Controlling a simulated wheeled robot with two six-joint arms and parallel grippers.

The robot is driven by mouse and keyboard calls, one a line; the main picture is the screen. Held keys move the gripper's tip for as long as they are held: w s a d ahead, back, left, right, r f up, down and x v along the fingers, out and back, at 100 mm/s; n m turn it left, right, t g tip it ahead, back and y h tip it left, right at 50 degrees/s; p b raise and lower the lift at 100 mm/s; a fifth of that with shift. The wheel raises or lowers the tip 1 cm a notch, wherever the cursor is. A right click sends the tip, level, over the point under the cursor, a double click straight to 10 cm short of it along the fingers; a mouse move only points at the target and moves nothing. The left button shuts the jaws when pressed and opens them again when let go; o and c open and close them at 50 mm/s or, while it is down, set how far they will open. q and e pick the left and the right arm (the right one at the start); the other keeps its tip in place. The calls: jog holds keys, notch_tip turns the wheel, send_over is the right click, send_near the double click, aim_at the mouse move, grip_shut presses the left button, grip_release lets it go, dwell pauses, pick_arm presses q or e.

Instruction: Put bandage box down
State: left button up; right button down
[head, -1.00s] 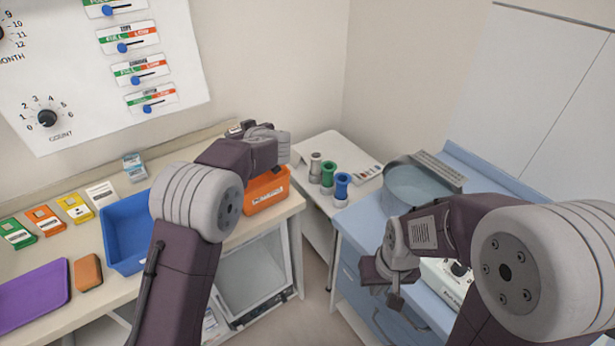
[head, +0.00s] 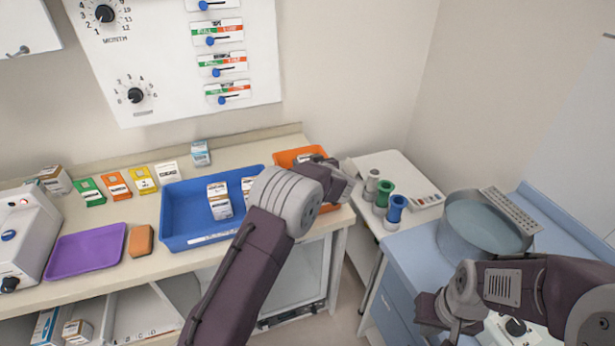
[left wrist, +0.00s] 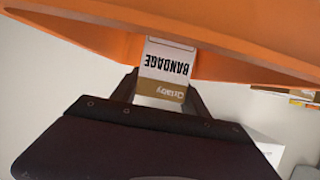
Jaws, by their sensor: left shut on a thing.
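The bandage box (left wrist: 166,68), white with a brown band, is between the fingers of my left gripper (left wrist: 163,88) in the left wrist view, its label upside down. The orange bin (left wrist: 85,30) fills the top of that view, and the box overlaps its edge. In the head view my left gripper (head: 322,168) is at the orange bin (head: 284,158) on the counter's right end. The arm hides the held box and much of the bin there. My right gripper (head: 432,312) is low over the blue cabinet side; its fingers are too unclear to judge.
A blue tray (head: 178,218) holding white boxes stands left of the orange bin. A purple tray (head: 86,250) and an orange-brown block (head: 141,241) lie further left. Green and blue spools (head: 396,208) and a round metal basin (head: 484,228) are on the right.

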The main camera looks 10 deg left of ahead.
pick_arm(q)
notch_tip(320, 180, down, 4)
jog(key=shift+s+r+b, duration=0.1)
jog(key=shift+r+b, duration=0.1)
jog(key=shift+b, duration=0.15)
jog(key=shift+f, duration=0.1)
jog(key=o, duration=1.4)
